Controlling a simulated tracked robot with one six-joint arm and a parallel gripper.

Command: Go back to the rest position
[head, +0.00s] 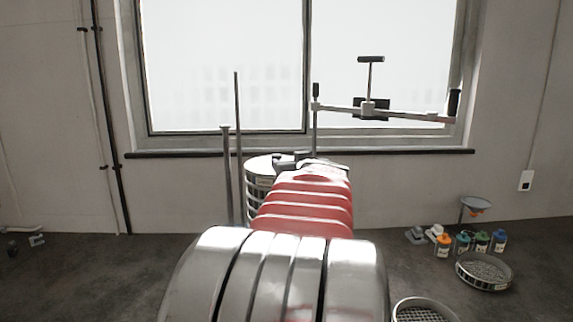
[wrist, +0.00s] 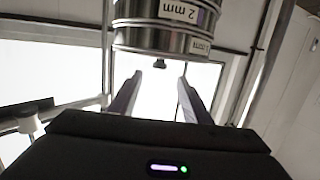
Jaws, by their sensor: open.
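My gripper (wrist: 159,82) is open in the wrist view, with nothing between its two fingers. A stack of round metal sieves (wrist: 150,38) shows beyond the fingertips, apart from them as far as I can see. Its labels, one reading "2 mm", appear upside down. In the head view the sieve stack (head: 260,167) stands behind my red arm, which hides much of it. My gripper is mostly hidden by the arm there.
Upright rods (head: 238,140) and a clamp bar with handles (head: 400,114) rise around the stack. On the right are a loose sieve (head: 484,286), small bottles (head: 442,246), a funnel (head: 474,203) and another sieve (head: 424,316). The left surface is mostly clear.

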